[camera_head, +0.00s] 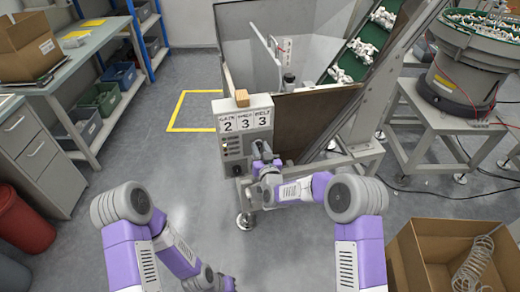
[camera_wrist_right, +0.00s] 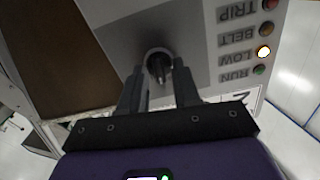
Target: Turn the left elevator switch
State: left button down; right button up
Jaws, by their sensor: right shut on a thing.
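A black round knob (camera_head: 236,170) shows lower on the panel, apart from the gripper. I cannot tell the held knob's turn angle.
Beside the held knob are lamps marked TRIP, BELT, LOW and RUN; the LOW lamp (camera_wrist_right: 264,52) glows brightest. A wooden block (camera_head: 242,98) sits on the panel. The green conveyor (camera_head: 362,48) rises behind. A cardboard box (camera_head: 420,262) stands at lower right.

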jog(key=m, duration=0.3)
jog(key=shift+d+f+m, duration=0.1)
jog(key=shift+m, duration=2.1)
jog(key=o, duration=1)
jog(key=shift+s, duration=0.1)
jog(key=p+v, duration=0.1)
jog(key=v, duration=0.6)
jog(key=shift+s+d+p, duration=0.1)
jog(key=shift+s+p, duration=0.05)
jog(key=shift+p, duration=0.2)
